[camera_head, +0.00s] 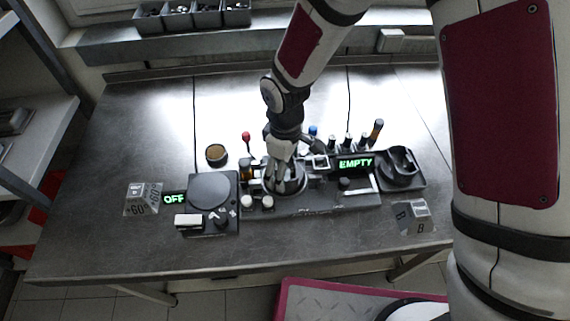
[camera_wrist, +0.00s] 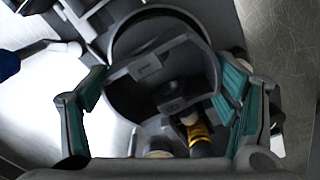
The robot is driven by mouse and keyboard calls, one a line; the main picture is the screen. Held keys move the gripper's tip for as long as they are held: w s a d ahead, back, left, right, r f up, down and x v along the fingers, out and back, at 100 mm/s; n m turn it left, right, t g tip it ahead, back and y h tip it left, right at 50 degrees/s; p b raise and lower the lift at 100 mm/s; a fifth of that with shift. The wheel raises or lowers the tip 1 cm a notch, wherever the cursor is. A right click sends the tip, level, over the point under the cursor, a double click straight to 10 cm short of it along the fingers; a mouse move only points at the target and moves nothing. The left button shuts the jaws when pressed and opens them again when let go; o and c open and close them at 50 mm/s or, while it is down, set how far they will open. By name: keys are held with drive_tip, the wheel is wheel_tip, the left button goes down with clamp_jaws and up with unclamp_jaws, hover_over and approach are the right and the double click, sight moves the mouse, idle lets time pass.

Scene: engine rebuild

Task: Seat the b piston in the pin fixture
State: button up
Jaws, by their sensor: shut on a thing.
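My gripper (camera_head: 283,158) reaches down over the middle of the long dark fixture unit on the bench. In the wrist view my gripper (camera_wrist: 160,88) has its teal pads either side of a dark grey, hollow round part (camera_wrist: 135,98), which looks like the piston; its letter is not readable. The jaws are shut on it. In the head view the gripper mostly hides the part, and a round grey rim (camera_head: 285,187) shows below the fingers. I cannot tell whether the part touches the fixture. A green "EMPTY" display (camera_head: 355,163) stands right of the gripper, beside a dark open cradle (camera_head: 401,168).
Left are a dark round plate unit (camera_head: 212,190) and an "OFF" display (camera_head: 174,198). Several coloured-handled tools stand behind the fixture. A round brown-topped tin (camera_head: 216,154), a "B" block (camera_head: 411,216) and a marked clear block (camera_head: 142,199) sit on the bench. The bench front is clear.

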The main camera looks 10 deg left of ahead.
drive_tip(key=shift+f, duration=0.4)
idle(0.7)
drive_tip(key=o, duration=1.5)
drive_tip(key=shift+o, duration=0.2)
drive_tip(key=shift+r+p, duration=0.85)
drive_tip(key=shift+r, duration=2.25)
drive_tip(key=shift+s, duration=0.1)
